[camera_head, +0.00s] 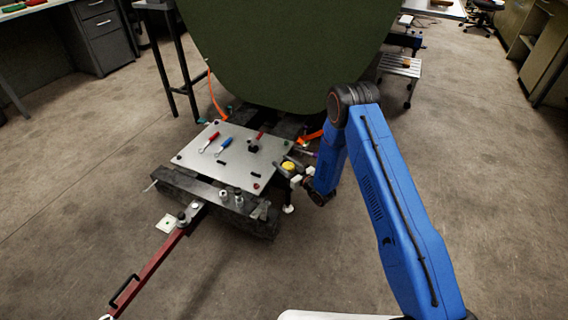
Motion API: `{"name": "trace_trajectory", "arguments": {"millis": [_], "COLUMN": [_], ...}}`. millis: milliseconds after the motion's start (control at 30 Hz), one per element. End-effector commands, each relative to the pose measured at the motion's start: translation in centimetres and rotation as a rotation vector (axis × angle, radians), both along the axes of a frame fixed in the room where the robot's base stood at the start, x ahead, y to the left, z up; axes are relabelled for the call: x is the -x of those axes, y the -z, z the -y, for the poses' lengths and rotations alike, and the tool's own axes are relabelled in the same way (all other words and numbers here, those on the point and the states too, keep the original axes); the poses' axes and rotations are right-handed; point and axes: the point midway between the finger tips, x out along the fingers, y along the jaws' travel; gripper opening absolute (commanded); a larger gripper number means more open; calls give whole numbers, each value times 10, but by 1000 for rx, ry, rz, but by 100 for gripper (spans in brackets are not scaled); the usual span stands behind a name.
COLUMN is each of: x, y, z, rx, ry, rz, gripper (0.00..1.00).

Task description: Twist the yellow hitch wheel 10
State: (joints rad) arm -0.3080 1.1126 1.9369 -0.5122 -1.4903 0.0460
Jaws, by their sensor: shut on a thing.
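The yellow hitch wheel (288,166) is a small round knob at the right edge of the grey metal plate (236,176) on the cart. My gripper (295,172) reaches it from the right, at the end of my blue arm. The jaws are small in this view and appear closed on the yellow wheel. Their exact contact with its rim is too small to see. Part of my wrist is hidden behind the blue arm link.
A red-handled tool (210,141) and a blue-handled tool (223,146) lie on the plate. A red tow bar (150,268) runs to the lower left. A large dark green panel (290,55) stands behind. The floor at right is clear.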

Motion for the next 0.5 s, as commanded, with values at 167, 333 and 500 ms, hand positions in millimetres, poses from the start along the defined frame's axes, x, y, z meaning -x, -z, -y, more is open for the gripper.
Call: {"name": "trace_trajectory", "arguments": {"millis": [167,333,500], "x": [1,1,1], "y": [0,0,0], "z": [-1,-2,-1], "rx": [1,1,1], "ry": [-33,-35,-34], "rz": [2,2,2], "gripper": [22,22,59]}}
